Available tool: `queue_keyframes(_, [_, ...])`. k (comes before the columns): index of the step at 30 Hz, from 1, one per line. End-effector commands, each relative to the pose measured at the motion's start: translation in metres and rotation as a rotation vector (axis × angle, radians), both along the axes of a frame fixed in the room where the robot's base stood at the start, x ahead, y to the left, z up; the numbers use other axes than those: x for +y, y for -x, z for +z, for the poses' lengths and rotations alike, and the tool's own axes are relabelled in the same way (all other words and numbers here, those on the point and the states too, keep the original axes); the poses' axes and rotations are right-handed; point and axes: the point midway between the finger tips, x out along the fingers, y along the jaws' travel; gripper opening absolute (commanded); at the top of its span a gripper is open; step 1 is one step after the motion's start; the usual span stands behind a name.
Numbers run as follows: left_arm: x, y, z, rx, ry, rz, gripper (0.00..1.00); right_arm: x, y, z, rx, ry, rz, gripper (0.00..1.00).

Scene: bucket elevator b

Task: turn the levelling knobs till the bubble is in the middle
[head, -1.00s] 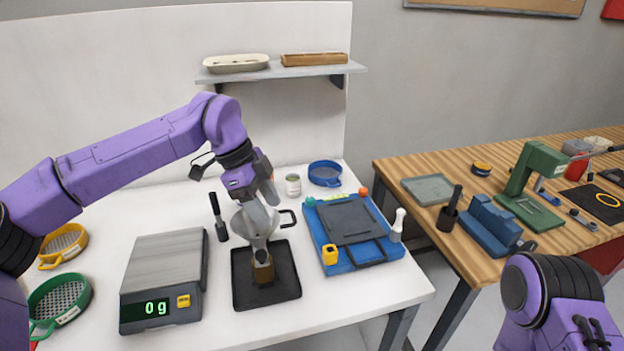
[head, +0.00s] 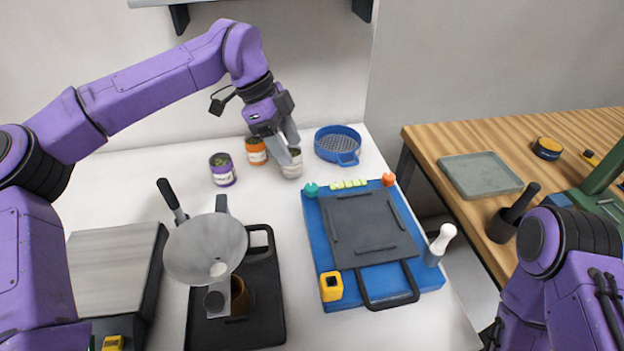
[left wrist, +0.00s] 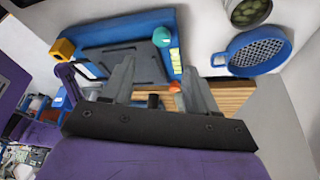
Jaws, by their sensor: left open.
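A blue levelling base (head: 325,245) carries a dark grey plate (head: 368,228) on the white bench. At its back edge are a teal knob (head: 310,189), a yellow-green vial (head: 348,184) and an orange-red knob (head: 388,179). The bubble is too small to make out. My left gripper (head: 291,152) is open and empty, above the bench behind and left of the teal knob, partly hiding a pale can. In the left wrist view its open fingers (left wrist: 157,72) show with the teal knob (left wrist: 161,35) and orange-red knob (left wrist: 176,87) beyond them. My right gripper is out of view.
Cans (head: 222,169) and a blue sieve (head: 338,145) stand behind the base. A funnel (head: 206,248) on a stand over a black tray (head: 262,300) is left of it. A white-handled tool (head: 440,243) stands at its right. A shelf is above.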

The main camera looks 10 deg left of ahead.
Motion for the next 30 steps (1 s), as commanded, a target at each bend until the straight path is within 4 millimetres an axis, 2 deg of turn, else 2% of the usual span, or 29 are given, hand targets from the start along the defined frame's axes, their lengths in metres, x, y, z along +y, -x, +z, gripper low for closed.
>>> queue_keyframes(2, [0.0,0.0,-0.011,0.0,0.0,-0.001,0.59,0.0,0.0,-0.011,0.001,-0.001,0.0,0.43])
queue_keyframes(8, [-0.008,0.001,-0.027,0.004,-0.001,-0.005,0.59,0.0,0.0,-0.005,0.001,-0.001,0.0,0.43])
queue_keyframes(15, [-0.029,0.001,-0.076,0.004,-0.001,-0.003,0.59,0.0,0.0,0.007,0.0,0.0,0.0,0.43])
queue_keyframes(19, [-0.036,0.001,-0.095,0.002,0.0,0.0,0.59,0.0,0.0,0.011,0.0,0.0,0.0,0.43])
queue_keyframes(24, [-0.04,0.001,-0.107,-0.001,0.0,0.001,0.59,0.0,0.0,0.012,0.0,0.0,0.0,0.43])
queue_keyframes(30, [-0.04,0.001,-0.107,-0.001,0.0,0.001,0.59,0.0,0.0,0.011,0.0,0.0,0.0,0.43])
